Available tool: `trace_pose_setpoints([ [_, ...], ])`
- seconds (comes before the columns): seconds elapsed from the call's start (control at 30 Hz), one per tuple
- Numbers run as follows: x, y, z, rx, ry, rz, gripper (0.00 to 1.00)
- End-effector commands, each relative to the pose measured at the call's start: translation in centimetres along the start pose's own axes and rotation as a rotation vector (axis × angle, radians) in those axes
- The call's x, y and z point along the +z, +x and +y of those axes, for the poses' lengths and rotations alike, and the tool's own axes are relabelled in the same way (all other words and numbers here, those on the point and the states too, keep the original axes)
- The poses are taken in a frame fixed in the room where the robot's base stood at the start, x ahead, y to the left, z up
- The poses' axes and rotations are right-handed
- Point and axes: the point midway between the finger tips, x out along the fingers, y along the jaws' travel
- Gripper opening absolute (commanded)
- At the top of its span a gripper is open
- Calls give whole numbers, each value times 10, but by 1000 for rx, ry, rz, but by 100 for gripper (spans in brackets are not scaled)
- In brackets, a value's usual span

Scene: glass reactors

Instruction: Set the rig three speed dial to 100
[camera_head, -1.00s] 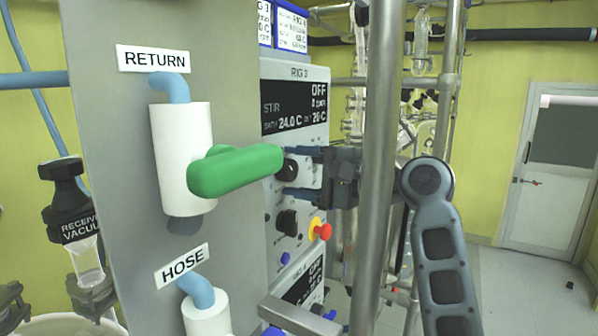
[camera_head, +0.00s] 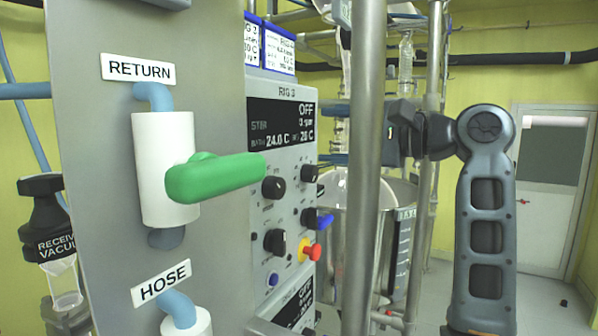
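The rig three panel (camera_head: 286,150) stands left of centre, seen at a steep angle. Its display (camera_head: 283,122) reads OFF, what looks like 0 rpm for stir, and bath 24.0 C. Several black dials sit below, among them an upper left dial (camera_head: 273,187), an upper right dial (camera_head: 309,173) and a lower left dial (camera_head: 275,241). Their labels are too small to read, so I cannot tell which sets speed. My gripper (camera_head: 345,135) is right of the panel, apart from the dials. A metal pole hides part of it, and its fingers are not clear.
A green valve handle (camera_head: 215,178) juts out in front of the panel's left edge. A vertical metal pole (camera_head: 364,200) stands between the panel and my arm. A steel vessel (camera_head: 380,240) stands behind.

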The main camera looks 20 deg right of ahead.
Motion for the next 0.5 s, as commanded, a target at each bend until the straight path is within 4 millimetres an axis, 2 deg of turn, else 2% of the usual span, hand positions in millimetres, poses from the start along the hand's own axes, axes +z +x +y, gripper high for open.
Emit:
trace_pose_setpoints([
  [0.2, -8, -25, -14, 7, 0, -2, 69],
  [0.5, -10, -34, -19, 12, 3, -5, 69],
])
